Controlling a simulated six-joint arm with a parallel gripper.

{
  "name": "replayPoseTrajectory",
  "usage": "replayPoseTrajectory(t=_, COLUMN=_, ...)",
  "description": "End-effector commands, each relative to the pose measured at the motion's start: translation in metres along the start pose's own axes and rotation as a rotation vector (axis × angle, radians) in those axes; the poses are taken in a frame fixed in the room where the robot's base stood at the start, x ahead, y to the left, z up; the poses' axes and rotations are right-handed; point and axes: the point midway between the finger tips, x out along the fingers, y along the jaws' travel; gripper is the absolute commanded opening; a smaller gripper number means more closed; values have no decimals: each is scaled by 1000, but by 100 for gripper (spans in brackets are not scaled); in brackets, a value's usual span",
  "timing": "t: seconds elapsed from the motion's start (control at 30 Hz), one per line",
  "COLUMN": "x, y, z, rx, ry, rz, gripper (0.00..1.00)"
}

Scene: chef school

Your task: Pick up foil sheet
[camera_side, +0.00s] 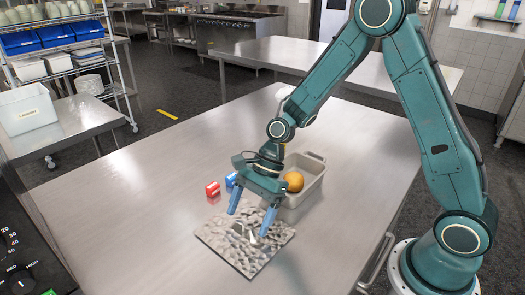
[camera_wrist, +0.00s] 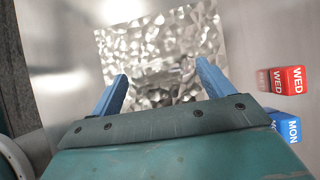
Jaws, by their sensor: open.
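The foil sheet (camera_side: 243,254) is a crinkled silver square lying flat on the steel table. In the wrist view the foil sheet (camera_wrist: 160,48) fills the upper middle, beyond and between my fingertips. My gripper (camera_side: 251,222) is open, pointing down over the foil, with its two blue fingers spread apart. In the wrist view my gripper (camera_wrist: 160,70) shows nothing held between the fingers. I cannot tell whether the fingertips touch the foil.
A grey bin (camera_side: 312,172) holding an orange round fruit (camera_side: 294,181) stands just behind my gripper. A red block (camera_side: 212,189) marked WED (camera_wrist: 289,80) and a blue block (camera_side: 231,180) marked MON (camera_wrist: 285,124) sit near the foil. The table's left side is clear.

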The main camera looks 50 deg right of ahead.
Motion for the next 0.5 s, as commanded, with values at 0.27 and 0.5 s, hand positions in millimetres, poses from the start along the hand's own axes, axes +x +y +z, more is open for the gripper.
replayPoseTrajectory(t=0.27, x=16, y=0, z=0, rx=-1, ry=1, rz=-1, gripper=80)
replayPoseTrajectory(t=0.5, x=16, y=0, z=0, rx=-1, ry=1, rz=-1, gripper=80)
